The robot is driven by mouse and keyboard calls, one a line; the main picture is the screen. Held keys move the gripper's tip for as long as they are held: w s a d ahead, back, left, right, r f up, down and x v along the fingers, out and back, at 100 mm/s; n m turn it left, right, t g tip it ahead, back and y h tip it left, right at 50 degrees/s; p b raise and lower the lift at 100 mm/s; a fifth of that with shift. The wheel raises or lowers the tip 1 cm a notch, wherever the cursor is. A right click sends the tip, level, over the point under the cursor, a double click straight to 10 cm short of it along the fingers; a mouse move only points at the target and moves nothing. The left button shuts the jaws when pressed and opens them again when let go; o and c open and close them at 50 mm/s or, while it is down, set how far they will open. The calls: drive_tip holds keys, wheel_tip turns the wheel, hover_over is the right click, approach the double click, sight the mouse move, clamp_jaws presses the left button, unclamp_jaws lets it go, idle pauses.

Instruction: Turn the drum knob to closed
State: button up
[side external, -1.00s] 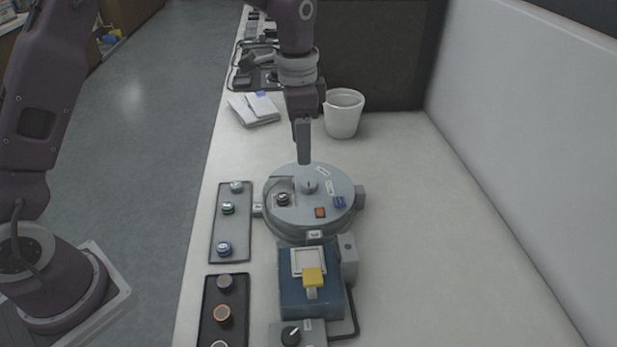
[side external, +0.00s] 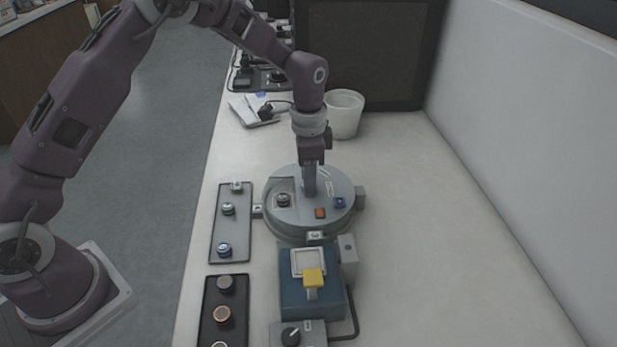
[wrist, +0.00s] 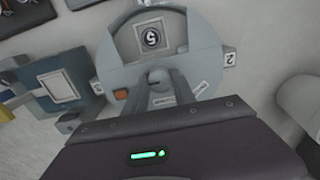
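The round grey drum (side external: 283,228) stands in the middle of the bench. Its small knob (wrist: 160,76) sits at the centre of the lid and is hidden behind the fingers in the side view. My gripper (side external: 309,193) points straight down at the lid's centre. In the wrist view my gripper (wrist: 160,82) has its fingers apart, one on each side of the knob; I cannot tell whether they touch it. Two white labels (wrist: 163,101) (wrist: 201,88) lie near the knob, their text too small to read. A lid window (wrist: 151,38) shows a piece marked 5.
A blue press unit (side external: 297,296) with a yellow-topped lever (side external: 313,277) stands in front of the drum. Trays of round pieces (side external: 237,255) (side external: 238,283) lie to the left. A white cup (side external: 346,113) stands behind. The bench on the right is clear.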

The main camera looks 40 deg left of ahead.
clamp_jaws()
drive_tip(key=shift+r, duration=0.1)
idle(1.0)
